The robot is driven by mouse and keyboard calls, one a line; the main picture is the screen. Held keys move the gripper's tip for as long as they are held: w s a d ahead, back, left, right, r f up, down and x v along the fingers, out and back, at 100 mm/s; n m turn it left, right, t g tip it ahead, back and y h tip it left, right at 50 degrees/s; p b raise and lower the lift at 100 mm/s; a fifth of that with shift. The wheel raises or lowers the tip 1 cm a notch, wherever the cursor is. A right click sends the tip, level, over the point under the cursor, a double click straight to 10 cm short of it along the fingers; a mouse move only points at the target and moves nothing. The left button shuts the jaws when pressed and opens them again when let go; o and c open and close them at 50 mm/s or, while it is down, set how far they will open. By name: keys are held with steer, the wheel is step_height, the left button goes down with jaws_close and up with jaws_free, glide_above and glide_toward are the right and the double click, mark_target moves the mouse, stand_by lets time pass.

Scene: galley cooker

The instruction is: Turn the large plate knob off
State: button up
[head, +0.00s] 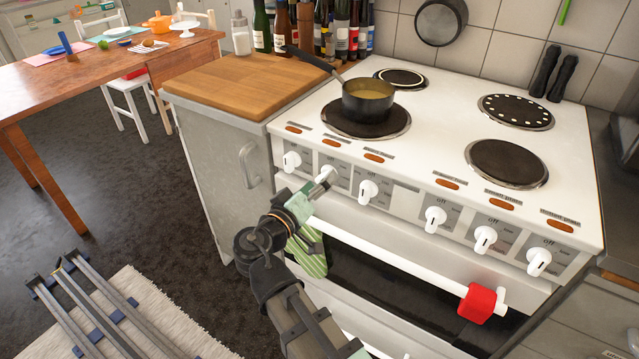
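The white cooker (440,140) has a row of white knobs along its front panel, and the labels above them are too small to read, so I cannot tell which one is marked large plate. The far-left knob (291,161) and the third knob (368,191) show clearly. My gripper (325,181) is at the second knob (324,174), which it partly covers. I cannot tell whether its fingers touch or grip that knob. A dark saucepan (368,101) with yellowish contents stands on the front-left plate (394,127).
A white oven rail (400,262) runs below the knobs, with a green striped cloth (310,256) and a red item (478,303) on it. A wooden-topped cabinet (235,85) stands left of the cooker. The saucepan handle (308,59) points back left.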

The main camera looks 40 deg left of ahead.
steer(key=shift+w, duration=0.2)
steer(key=c, duration=1.2)
steer(key=shift+o, duration=0.2)
steer(key=shift+n+p, duration=2.95)
steer(key=shift+n, duration=1.55)
